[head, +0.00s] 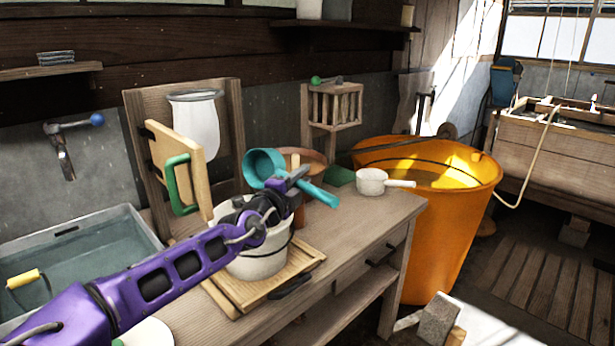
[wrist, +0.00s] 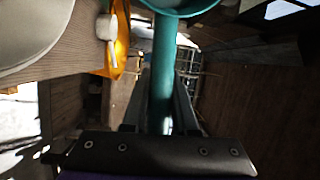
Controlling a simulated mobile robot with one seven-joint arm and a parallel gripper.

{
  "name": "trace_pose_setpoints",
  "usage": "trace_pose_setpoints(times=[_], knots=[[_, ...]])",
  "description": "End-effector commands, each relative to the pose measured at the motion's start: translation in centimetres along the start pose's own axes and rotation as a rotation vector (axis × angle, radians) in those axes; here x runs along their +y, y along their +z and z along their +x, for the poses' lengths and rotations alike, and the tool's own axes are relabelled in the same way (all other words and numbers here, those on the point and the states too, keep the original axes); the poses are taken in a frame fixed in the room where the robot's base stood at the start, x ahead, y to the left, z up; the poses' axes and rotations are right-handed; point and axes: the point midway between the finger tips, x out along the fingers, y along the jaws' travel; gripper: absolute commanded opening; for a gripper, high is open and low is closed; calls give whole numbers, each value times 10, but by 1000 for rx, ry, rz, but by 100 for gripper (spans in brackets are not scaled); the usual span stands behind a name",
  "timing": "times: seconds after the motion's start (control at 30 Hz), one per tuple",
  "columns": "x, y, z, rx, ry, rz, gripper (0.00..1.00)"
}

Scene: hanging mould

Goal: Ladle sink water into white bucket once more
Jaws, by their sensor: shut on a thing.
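My gripper (head: 291,183) is shut on the handle of a teal ladle (head: 318,194). The ladle's round bowl is up and to the left of the gripper, above the white bucket (head: 257,264) in the head view. I cannot tell whether the bowl holds water. The white bucket stands on a slatted wooden board on the bench, partly hidden by my arm; its contents are hidden. The sink (head: 135,226) at left holds water. In the wrist view the teal handle (wrist: 163,80) runs between my fingers, with the bowl at the top edge.
A small white dipper (head: 371,182) sits on the wooden bench (head: 345,235). A large orange tub (head: 440,235) stands to its right. A green-handled board (head: 176,160) and a white strainer bag (head: 194,125) are behind the bucket. A faucet (head: 62,155) overhangs the sink.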

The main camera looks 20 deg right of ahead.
Motion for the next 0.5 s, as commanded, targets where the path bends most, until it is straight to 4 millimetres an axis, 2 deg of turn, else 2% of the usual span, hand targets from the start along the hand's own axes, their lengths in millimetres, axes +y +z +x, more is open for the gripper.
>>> trace_pose_setpoints(times=[0.27,0.37,0.5], knots=[[-4,0,4,-8,91,17,0],[-15,-2,8,-13,163,22,0],[-17,-3,14,-21,273,28,0]])
